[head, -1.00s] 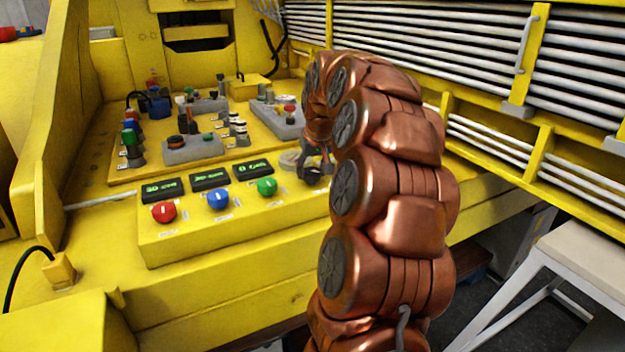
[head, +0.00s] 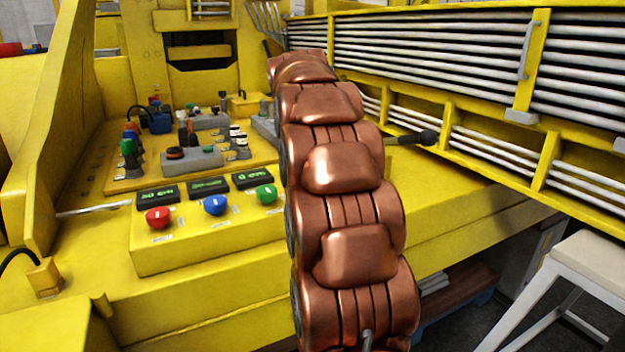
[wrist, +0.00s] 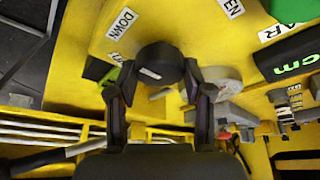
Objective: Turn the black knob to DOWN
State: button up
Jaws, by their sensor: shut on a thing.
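The black knob (wrist: 160,66) shows near the middle of the wrist view, with a short white mark on its face. My gripper (wrist: 156,84) has one finger on each side of the knob and is shut on it. A DOWN label (wrist: 124,22) is on the yellow panel (wrist: 168,18), above and left of the knob in the wrist view. In the head view my arm hides the black knob and my gripper.
In the head view a yellow box carries a red knob (head: 158,218), a blue knob (head: 215,205) and a green knob (head: 266,194), with displays behind them. A black-tipped lever (head: 425,137) sticks out right of my arm. A pale stool (head: 590,258) stands at lower right.

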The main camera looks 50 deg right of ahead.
jog(key=shift+f, duration=0.1)
dwell(0.3)
jog(key=o, duration=1.2)
jog(key=shift+c, duration=0.2)
jog(key=v, duration=1.2)
jog(key=shift+d, duration=0.1)
